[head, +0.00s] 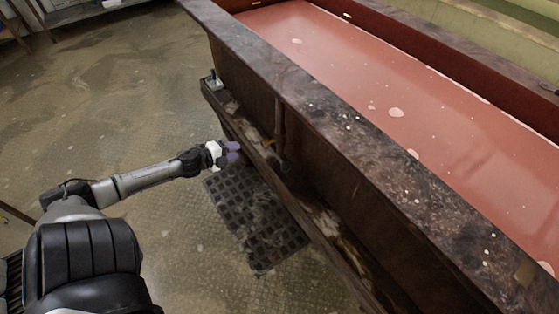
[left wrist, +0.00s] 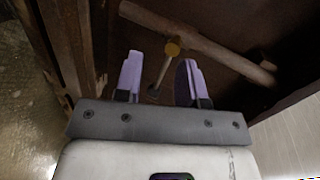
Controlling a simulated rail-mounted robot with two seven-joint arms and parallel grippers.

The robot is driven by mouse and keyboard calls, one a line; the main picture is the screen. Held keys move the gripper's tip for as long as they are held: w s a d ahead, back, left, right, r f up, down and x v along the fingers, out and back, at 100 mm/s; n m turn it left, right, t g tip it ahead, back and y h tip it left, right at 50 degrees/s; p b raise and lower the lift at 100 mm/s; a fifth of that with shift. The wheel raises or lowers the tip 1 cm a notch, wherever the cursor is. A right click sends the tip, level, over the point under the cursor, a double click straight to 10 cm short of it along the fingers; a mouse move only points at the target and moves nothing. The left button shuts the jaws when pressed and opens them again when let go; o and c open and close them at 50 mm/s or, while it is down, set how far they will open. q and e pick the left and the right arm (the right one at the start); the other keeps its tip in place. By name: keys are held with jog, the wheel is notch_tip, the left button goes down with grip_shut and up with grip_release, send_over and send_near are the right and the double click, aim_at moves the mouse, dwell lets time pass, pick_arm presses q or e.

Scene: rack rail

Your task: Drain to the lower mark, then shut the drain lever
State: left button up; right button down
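The long tank (head: 345,130) holds a flat reddish liquid (head: 340,65) with pale patches on it. I cannot make out a lower mark on its walls. My right gripper is out of view.
A dark floor grate (head: 255,220) lies below the pipe. A wooden ledge (head: 330,240) runs along the tank's foot, with a small bottle-like object (head: 213,82) at its far end. The floor to the left is open.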

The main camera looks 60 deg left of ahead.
aim_at(280, 159)
pick_arm(q)
jog(key=d+r+m+h, duration=0.2)
jog(key=d+m+h, duration=0.3)
jog(key=d+h, duration=0.1)
jog(key=shift+m+t+h, duration=0.3)
jog(key=shift+t+h, duration=0.1)
jog(key=shift+h, duration=0.1)
jog(key=b+x, duration=0.2)
jog(key=x, duration=0.2)
jog(key=b+x, duration=0.2)
jog(key=x, duration=0.3)
jog(key=b+x, duration=0.2)
jog(key=x, duration=0.2)
jog(key=shift+d, duration=0.45)
jog(key=shift+w, duration=0.15)
jog(key=shift+c, duration=0.4)
grip_shut()
